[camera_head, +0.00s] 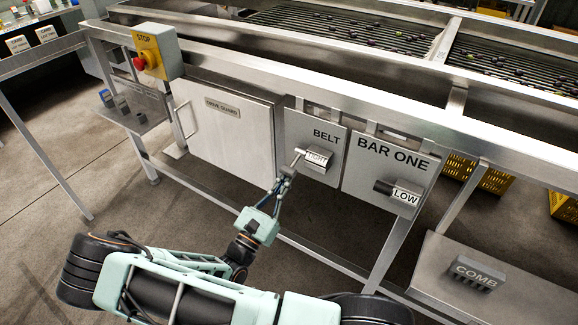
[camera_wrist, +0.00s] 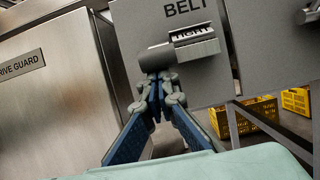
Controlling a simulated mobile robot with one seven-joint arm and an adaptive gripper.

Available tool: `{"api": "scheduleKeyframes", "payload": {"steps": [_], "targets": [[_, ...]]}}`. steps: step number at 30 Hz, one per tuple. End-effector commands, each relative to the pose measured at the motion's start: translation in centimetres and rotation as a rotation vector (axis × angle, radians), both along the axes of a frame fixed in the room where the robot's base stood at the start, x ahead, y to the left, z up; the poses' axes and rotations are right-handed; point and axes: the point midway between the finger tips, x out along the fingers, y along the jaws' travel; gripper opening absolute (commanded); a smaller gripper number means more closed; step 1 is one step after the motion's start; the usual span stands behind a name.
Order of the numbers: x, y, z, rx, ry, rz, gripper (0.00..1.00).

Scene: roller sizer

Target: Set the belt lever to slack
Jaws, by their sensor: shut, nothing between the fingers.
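The belt lever (camera_head: 298,157) is a short grey bar sticking out to the left of a block with a TIGHT label (camera_head: 317,157), on the grey panel marked BELT (camera_head: 332,143). In the wrist view the lever's rounded end (camera_wrist: 154,60) lies just above my fingertips, and the TIGHT label (camera_wrist: 193,34) is to its upper right. My gripper (camera_head: 286,174) is shut and empty, right below the lever end. It also shows in the wrist view (camera_wrist: 158,88), its fingers together. I cannot tell whether the fingertips touch the lever.
The drive guard door (camera_head: 228,130) with its handle is left of the belt panel. The BAR ONE panel (camera_head: 385,172), with a knob marked LOW, is to the right. A red stop button (camera_head: 140,63) sits at upper left. A steel rail (camera_head: 330,98) runs above the panels.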

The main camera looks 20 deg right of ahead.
Motion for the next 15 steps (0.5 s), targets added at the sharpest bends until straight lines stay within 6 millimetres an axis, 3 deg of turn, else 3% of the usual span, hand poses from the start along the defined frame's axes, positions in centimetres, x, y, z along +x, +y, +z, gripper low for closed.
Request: {"api": "scheduleKeyframes", "payload": {"steps": [1, 15], "targets": [[-0.1, 0.1, 1.5, 0.025, 0.017, -0.002, 0.00], [-0.6, 0.8, 4.1, 0.266, 0.205, -0.001, 0.00]]}}
